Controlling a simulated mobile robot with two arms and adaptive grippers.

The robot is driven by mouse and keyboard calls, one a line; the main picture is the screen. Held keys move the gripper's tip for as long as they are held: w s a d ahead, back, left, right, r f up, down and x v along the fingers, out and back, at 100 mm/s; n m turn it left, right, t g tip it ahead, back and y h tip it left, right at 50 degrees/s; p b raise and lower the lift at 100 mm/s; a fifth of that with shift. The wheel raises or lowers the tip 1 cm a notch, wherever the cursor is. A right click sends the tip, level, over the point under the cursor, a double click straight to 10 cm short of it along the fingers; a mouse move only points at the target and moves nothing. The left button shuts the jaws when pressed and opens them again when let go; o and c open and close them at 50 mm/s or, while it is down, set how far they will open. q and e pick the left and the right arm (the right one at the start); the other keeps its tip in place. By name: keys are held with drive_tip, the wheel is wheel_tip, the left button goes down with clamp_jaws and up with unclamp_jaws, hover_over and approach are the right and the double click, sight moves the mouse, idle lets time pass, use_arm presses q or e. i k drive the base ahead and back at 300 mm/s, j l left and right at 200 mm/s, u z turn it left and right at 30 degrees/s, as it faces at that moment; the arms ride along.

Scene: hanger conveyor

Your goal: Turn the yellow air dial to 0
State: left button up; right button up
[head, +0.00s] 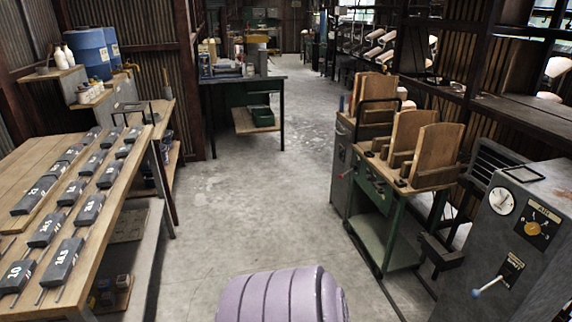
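The dial's setting is too small to read. Neither of my grippers is in view, and nothing is touching the dial.
A white round gauge (501,201) sits left of the dial, and a lever (488,287) with a pale blue knob sticks out below. A green-framed cart (385,215) with wooden holders stands left of the cabinet. A wooden table (100,225) with labelled blocks is at left. The concrete floor (240,210) between is clear.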

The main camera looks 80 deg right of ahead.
sight(531, 228)
drive_tip(key=z, duration=4.35)
